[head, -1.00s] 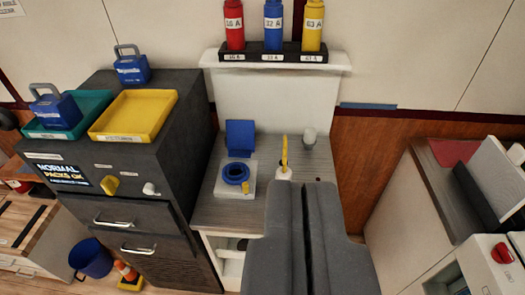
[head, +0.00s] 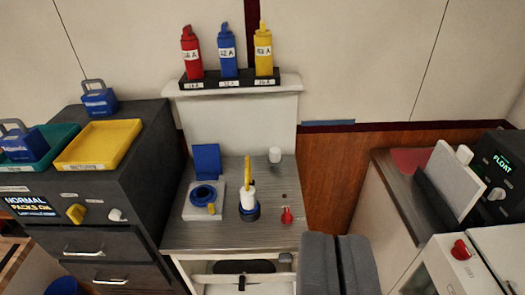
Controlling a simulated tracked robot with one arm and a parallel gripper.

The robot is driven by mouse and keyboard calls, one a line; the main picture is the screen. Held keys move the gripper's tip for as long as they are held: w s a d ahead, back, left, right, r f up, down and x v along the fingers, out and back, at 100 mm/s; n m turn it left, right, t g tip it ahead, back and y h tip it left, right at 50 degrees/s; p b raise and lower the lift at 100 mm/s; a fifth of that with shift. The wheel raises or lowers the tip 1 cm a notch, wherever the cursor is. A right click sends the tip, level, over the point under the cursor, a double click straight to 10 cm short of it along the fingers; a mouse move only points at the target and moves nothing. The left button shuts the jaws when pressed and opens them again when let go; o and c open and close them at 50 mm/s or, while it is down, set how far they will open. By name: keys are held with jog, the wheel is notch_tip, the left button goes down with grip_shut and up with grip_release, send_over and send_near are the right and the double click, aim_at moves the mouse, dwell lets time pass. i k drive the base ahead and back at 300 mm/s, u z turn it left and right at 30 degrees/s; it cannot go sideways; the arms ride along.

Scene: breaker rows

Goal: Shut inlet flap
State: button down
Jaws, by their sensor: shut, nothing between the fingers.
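A blue square flap (head: 207,161) stands upright behind a blue ring-shaped inlet (head: 204,196) on a white base block (head: 190,208), on the grey counter. The flap is raised, leaving the ring uncovered. A small yellow piece (head: 211,208) sits at the front right of the block. My gripper (head: 338,240) shows as two grey fingers at the bottom, right of the counter. It is shut and empty, well apart from the flap.
A white bottle with a yellow top (head: 249,196) stands in a dark blue base right of the inlet. A red knob (head: 287,214) and a white cylinder (head: 275,154) are farther right. Coloured bottles (head: 228,55) stand on the shelf above. A dark cabinet (head: 140,150) rises at left.

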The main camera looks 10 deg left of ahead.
aim_at(207, 158)
jog(key=z, duration=0.3)
jog(key=i, duration=1.6)
jog(key=u, duration=0.7)
